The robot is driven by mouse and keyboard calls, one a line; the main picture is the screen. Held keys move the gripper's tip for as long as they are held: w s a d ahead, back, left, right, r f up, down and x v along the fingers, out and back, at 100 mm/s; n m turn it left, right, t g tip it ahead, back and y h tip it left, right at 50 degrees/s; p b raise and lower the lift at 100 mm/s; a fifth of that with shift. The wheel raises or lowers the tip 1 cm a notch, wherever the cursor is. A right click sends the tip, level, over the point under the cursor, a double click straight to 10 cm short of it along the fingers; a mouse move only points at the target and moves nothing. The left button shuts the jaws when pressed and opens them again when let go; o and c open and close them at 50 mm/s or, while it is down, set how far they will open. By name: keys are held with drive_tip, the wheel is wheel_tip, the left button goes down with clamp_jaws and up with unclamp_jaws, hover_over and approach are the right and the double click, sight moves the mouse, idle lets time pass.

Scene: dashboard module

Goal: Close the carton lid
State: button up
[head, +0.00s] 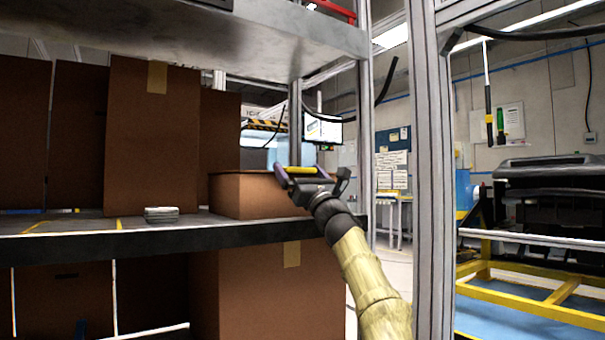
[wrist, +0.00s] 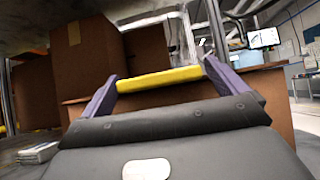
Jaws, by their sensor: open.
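A low brown carton (head: 255,196) sits on the shelf deck, left of my gripper. Its top edge shows as a thin, nearly level dark line, and I cannot tell how far the lid is open. My gripper (head: 305,173) is at the height of the carton's top, at its right end, and covers part of it. In the wrist view the carton (wrist: 278,102) lies beyond my gripper (wrist: 160,80). The purple fingers are spread apart, with a yellow bar (wrist: 158,79) across between them. I cannot tell whether the fingers touch the carton.
A tall brown box (head: 152,140) and others stand at the left on the shelf (head: 80,240). A small grey stack (head: 161,214) lies near its front edge. An upper shelf (head: 200,40) hangs above. A metal post (head: 430,170) stands right of my arm.

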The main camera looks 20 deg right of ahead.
drive_tip(key=shift+a+f, duration=0.1)
drive_tip(key=shift+f, duration=0.1)
drive_tip(key=b+v, duration=0.9)
drive_tip(key=v, duration=0.8)
idle(0.4)
drive_tip(key=shift+s+r, duration=0.1)
drive_tip(key=shift+s, duration=0.05)
